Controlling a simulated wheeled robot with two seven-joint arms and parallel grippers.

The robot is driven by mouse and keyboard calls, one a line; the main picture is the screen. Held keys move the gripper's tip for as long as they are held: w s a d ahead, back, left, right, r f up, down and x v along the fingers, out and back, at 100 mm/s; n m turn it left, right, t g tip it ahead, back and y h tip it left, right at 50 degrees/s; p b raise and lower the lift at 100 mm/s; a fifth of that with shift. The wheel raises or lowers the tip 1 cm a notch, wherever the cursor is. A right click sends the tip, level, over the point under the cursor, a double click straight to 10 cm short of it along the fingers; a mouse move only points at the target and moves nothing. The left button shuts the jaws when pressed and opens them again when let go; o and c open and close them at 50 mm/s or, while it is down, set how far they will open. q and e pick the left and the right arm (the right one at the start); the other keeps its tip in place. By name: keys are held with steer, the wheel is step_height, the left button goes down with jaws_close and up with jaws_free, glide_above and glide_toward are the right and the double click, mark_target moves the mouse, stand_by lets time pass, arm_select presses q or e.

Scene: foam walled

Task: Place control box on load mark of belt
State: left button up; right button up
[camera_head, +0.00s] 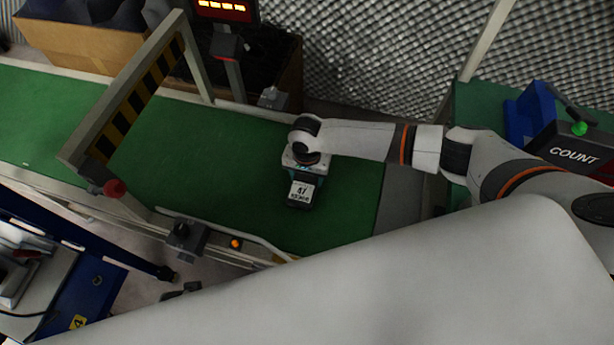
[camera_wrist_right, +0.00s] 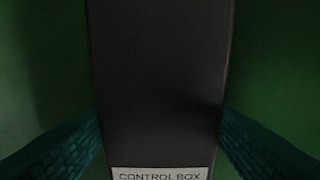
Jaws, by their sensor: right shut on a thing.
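The control box (camera_wrist_right: 160,85) is dark, with a white label reading "CONTROL BOX" at the bottom of the right wrist view. My right gripper (camera_wrist_right: 160,150) is shut on it, with teal fingers on both sides. In the head view my right gripper (camera_head: 303,173) is over the right part of the green belt (camera_head: 215,165). A dark end of the control box (camera_head: 300,194) with a white tag sticks out below the gripper. I cannot tell whether the box touches the belt. The load mark cannot be made out. My left gripper is not in view.
A frame with a black-and-yellow striped bar (camera_head: 148,95) spans the belt on the left. A red button (camera_head: 114,188) and a grey sensor block (camera_head: 187,236) stand along the near edge. A "COUNT" box (camera_head: 574,153) is at the right. Bare belt lies left of the gripper.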

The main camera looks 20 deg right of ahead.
stand_by(0.3)
steer(key=shift+f, duration=0.2)
steer(key=o, duration=1.2)
